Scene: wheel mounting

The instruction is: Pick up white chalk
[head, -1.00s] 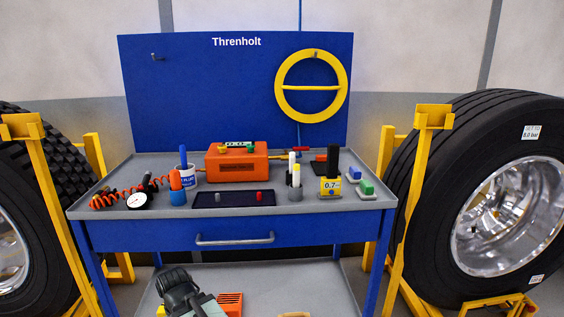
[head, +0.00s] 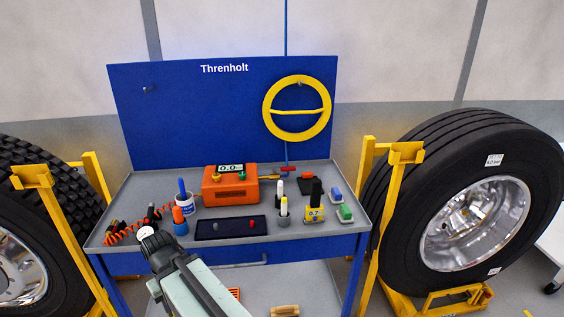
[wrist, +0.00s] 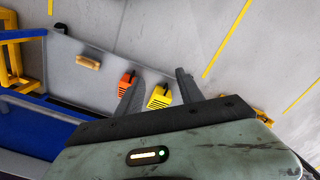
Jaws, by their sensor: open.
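A slim white stick (head: 280,188) stands upright at the grey cup (head: 284,221) on the right half of the bench top in the head view. The wrist view does not show the chalk.
A dark tray (head: 231,228), an orange box (head: 230,187), a yellow block (head: 314,214) and a gauge (head: 146,232) share the bench top. The lower shelf holds a wooden piece (wrist: 88,62), an orange item (wrist: 126,82) and a yellow item (wrist: 160,97). Tyres flank the bench.

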